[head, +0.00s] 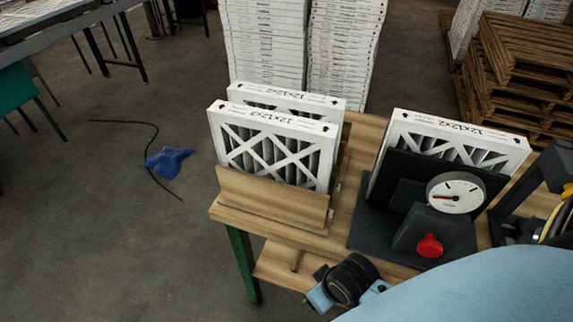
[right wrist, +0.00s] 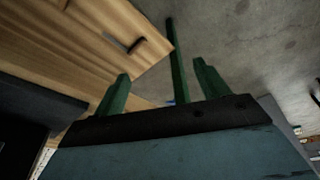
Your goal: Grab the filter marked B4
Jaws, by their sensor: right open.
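Three white-framed box filters with black pleats stand upright, all marked 12x12x2. The front filter (head: 272,148) and the back filter (head: 290,98) stand one behind the other in a wooden holder (head: 270,200). The third filter (head: 462,138) stands at the right behind the black gauge stand. I cannot read a B4 mark on any of them. My right gripper (head: 345,285) is low in front of the table's front edge, apart from the filters; its fingertips are hard to make out. It is open and empty. My left gripper is not in view.
The black gauge stand (head: 415,225) has a white dial (head: 456,193) and a red knob (head: 429,246). The wooden table (head: 345,205) has green legs and a lower shelf. Filter stacks (head: 265,45) rise behind. A blue cloth (head: 168,162) lies on the floor.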

